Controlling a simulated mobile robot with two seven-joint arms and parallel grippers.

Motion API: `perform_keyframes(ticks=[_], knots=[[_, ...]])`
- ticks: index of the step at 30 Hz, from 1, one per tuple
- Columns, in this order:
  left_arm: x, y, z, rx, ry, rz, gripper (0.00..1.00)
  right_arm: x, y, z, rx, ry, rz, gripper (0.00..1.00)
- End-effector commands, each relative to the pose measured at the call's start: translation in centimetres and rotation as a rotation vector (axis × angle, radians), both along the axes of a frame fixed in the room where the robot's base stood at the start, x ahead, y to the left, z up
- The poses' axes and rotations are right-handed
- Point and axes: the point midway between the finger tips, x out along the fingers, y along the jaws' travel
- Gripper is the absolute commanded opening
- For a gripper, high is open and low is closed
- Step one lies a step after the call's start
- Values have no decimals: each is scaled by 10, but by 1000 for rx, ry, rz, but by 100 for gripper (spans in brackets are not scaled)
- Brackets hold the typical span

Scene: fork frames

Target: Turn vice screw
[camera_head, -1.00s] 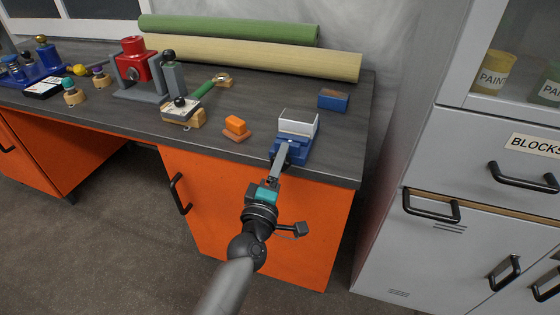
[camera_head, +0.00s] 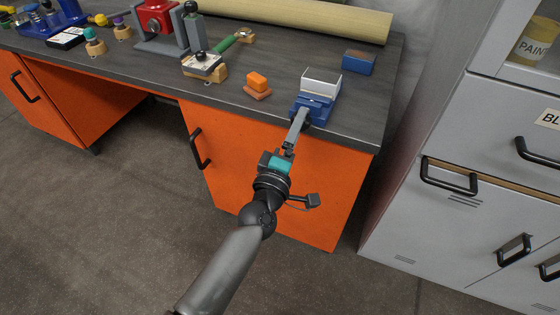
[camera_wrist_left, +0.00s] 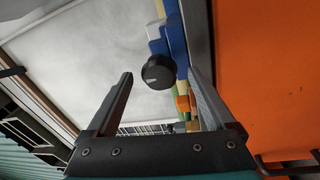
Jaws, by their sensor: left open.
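The vice (camera_head: 312,108) is blue with white jaw plates and sits at the front edge of the grey workbench, near its right end. My left gripper (camera_head: 301,117) reaches up to the vice's front from below and in front. In the left wrist view, a round black knob, the end of the vice screw (camera_wrist_left: 159,71), lies between the two open fingers, with gaps visible on both sides. Blue parts of the vice (camera_wrist_left: 157,34) show behind it. In the head view the gripper mostly hides the screw. My right gripper is not in view.
An orange block (camera_head: 258,82) stands left of the vice and a blue block (camera_head: 359,61) behind it at right. The orange cabinet front (camera_head: 315,185) lies below the bench edge, close to my arm. A grey cabinet (camera_head: 480,150) with handles stands at right.

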Motion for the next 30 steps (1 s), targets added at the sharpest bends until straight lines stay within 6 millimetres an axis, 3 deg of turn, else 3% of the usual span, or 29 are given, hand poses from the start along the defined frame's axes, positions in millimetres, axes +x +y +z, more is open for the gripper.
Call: perform_keyframes(ticks=[15, 21, 30], knots=[[-100, 27, -12, 2, 2, -1, 88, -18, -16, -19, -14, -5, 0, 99], [-117, 32, -15, 1, 0, 1, 88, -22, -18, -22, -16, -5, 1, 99], [-120, 33, -15, -1, -1, 2, 88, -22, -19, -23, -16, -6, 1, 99]])
